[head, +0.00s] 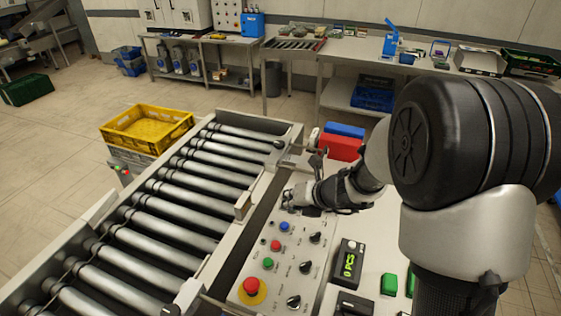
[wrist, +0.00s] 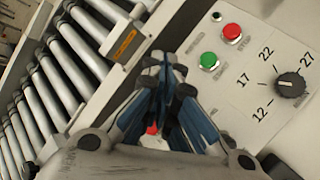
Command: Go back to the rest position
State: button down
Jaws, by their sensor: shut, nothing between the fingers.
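My gripper (head: 290,203) is in the middle of the head view, above the far end of the control panel (head: 262,262). It is shut and empty. In the wrist view its blue-grey fingers (wrist: 160,62) come together beside the panel's green button (wrist: 208,60) and red button (wrist: 232,32). A black knob (wrist: 290,86) with the numbers 12 to 27 around it is to their right. I cannot tell whether the fingertips touch anything.
The roller conveyor (head: 160,205) runs along the left. A yellow crate (head: 147,128) stands beyond it. The panel also bears a red mushroom button (head: 251,286). A counter display (head: 348,263) sits to its right. Red (head: 341,147) and blue (head: 345,130) bins lie behind my arm.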

jog(key=shift+r, duration=0.1)
jog(key=s+a+r+n+g, duration=0.2)
jog(key=s+r+n, duration=1)
jog(key=s+n, duration=0.45)
jog(key=s+d+r+n+h, duration=0.1)
jog(key=s+d+n+h, duration=0.2)
jog(key=s+d+n, duration=0.3)
jog(key=s+d+r+n+h, duration=0.1)
jog(key=s+d+n+h, duration=0.2)
jog(key=n, duration=1.1)
jog(key=s+d, duration=0.3)
jog(key=s, duration=0.3)
jog(key=shift+d+r, duration=0.15)
jog(key=shift+d, duration=0.05)
jog(key=c, duration=2.4)
grip_release()
